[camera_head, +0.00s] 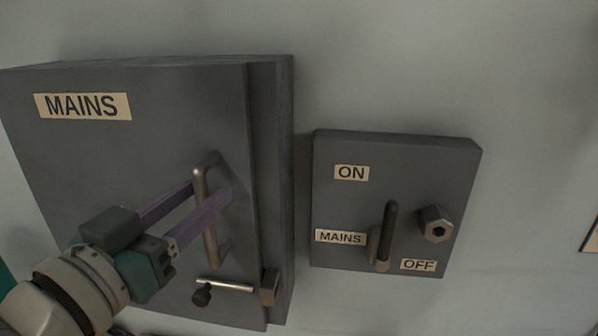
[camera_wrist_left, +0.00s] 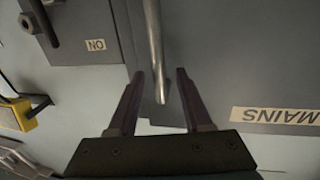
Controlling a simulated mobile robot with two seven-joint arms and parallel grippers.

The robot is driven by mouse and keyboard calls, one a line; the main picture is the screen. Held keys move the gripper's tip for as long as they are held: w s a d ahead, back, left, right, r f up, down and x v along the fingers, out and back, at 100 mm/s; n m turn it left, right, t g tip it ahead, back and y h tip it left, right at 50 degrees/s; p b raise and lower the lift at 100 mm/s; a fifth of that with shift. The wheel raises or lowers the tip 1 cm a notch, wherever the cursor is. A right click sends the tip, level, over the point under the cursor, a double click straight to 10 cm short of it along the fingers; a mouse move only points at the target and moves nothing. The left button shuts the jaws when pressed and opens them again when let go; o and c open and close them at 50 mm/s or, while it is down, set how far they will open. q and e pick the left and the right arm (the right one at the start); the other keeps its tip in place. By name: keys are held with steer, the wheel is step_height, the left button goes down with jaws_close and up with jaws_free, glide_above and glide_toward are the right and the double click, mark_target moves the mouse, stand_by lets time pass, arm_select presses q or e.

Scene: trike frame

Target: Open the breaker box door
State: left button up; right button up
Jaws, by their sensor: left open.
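The breaker box (camera_head: 265,110) is a grey wall cabinet. Its door (camera_head: 140,150) bears a MAINS label and looks closed or nearly so; I cannot tell if there is a small gap. A metal bar handle (camera_head: 209,240) stands upright near the door's right edge. My left gripper (camera_head: 212,190) is open, with its purple fingers at the handle. In the left wrist view the handle (camera_wrist_left: 156,45) runs between the two spread fingers (camera_wrist_left: 158,80); contact is not clear. My right gripper is in neither view.
A latch bar with a dark knob (camera_head: 203,295) sits below the handle, close to my left gripper. A switch box (camera_head: 335,205) with ON and OFF labels and a lever (camera_head: 390,225) is to the right. A yellow-edged object (camera_wrist_left: 22,113) shows in the left wrist view.

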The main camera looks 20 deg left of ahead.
arm_select(q)
steer(key=shift+w, duration=0.65)
jaws_close()
stand_by(1.0)
